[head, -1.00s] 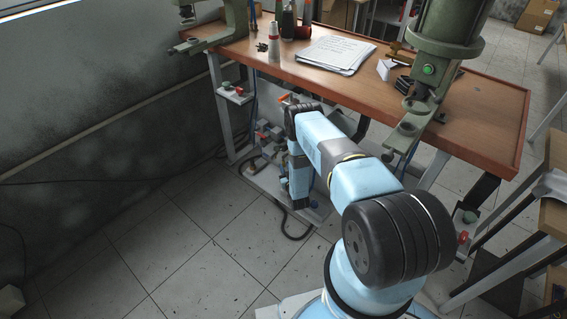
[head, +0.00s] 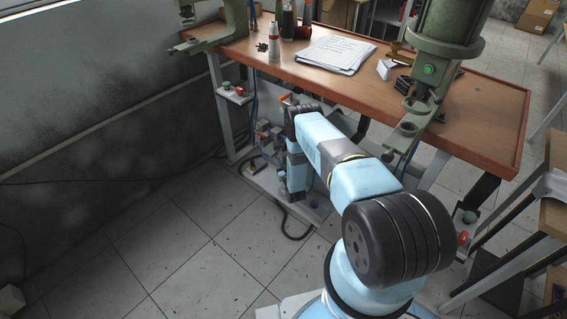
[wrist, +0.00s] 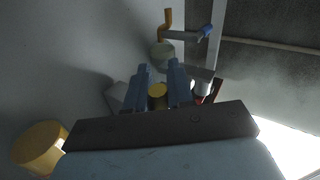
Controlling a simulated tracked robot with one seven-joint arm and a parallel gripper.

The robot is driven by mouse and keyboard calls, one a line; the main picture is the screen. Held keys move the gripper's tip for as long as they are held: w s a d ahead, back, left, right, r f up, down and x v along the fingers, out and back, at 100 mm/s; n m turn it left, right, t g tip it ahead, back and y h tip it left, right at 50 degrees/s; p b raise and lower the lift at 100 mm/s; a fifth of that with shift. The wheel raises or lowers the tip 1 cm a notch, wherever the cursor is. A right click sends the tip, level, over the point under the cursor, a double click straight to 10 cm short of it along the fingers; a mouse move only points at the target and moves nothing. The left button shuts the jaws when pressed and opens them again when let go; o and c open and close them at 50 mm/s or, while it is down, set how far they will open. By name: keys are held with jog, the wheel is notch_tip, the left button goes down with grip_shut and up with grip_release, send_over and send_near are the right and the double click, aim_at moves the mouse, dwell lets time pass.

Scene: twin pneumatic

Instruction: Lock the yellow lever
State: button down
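In the wrist view, a bent yellow lever-like piece (wrist: 168,22) stands at the top, above a pale round fitting (wrist: 162,54). My gripper (wrist: 160,70) has its two blue-grey fingers apart, below that fitting in the picture. A round yellow cap (wrist: 157,91) shows between the fingers, seemingly beyond them; contact cannot be told. I cannot be sure which yellow part is the lever. In the head view my arm reaches under the workbench (head: 400,100) and hides the gripper, and no yellow lever can be made out there.
A larger yellow cylinder (wrist: 40,145) is at the left of the wrist view, and a blue-ended part (wrist: 206,32) is at upper right. A low shelf (head: 262,182) with pneumatic parts and black hoses lies under the bench. Floor to the left is open.

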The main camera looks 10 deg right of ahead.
jog(key=shift+w+a+r+m+t, duration=0.1)
jog(key=shift+w+a+m+t, duration=0.15)
jog(key=shift+m+t, duration=0.5)
jog(key=c, duration=1.4)
grip_release()
jog(key=s, duration=0.4)
jog(key=s+f, duration=0.1)
jog(key=s, duration=0.4)
jog(key=s+f, duration=0.1)
jog(key=s, duration=0.3)
jog(key=shift+s+d+f, duration=0.1)
jog(key=shift+s+d, duration=0.15)
jog(key=shift+s, duration=0.05)
